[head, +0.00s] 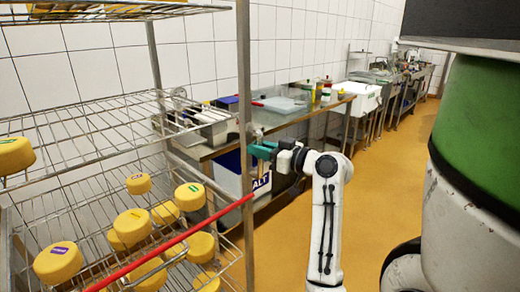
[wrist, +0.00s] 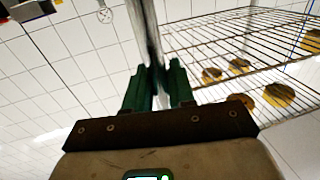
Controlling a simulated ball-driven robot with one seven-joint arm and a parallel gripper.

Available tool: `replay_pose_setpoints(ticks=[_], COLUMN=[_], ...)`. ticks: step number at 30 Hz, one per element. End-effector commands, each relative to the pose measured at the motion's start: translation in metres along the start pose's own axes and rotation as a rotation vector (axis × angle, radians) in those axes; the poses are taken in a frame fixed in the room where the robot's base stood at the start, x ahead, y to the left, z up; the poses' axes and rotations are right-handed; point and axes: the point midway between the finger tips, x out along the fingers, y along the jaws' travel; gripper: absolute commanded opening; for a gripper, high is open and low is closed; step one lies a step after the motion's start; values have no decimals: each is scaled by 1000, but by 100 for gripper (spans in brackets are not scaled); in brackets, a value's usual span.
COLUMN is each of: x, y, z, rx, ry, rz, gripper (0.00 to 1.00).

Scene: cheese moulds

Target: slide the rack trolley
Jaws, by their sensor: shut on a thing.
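The rack trolley (head: 246,60) fills the left of the head view. It has metal posts, wire shelves and a red bar (head: 175,243) along its lower front. My gripper (head: 258,150) is at its near right post, about mid-height in the head view. In the wrist view the green fingers (wrist: 159,88) are shut on the upright post (wrist: 146,35), one on each side. The wire shelves (wrist: 230,50) lie right of the fingers there. The post hides part of the fingertips in the head view.
Yellow cheeses (head: 133,225) with labels sit on the trolley's shelves. Behind stand a metal worktable (head: 215,150) with bins and a white box marked "ALT" (head: 228,175). A large green and white body (head: 480,130) stands at right. Yellow floor (head: 390,165) is open between.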

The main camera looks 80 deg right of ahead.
Motion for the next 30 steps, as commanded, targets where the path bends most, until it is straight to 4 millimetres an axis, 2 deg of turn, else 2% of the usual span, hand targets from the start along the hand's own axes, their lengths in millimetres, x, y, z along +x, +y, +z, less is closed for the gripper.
replay_pose_setpoints(ticks=[2,3,8,15,19,30], x=[0,0,0,-1,-11,-79], y=[0,0,0,0,1,1], z=[1,1,1,0,1,2], rx=[1,1,1,0,0,-1], ry=[-1,-1,-1,0,2,1], rz=[0,0,0,1,4,5], gripper=[0,28,41,41,41,41])
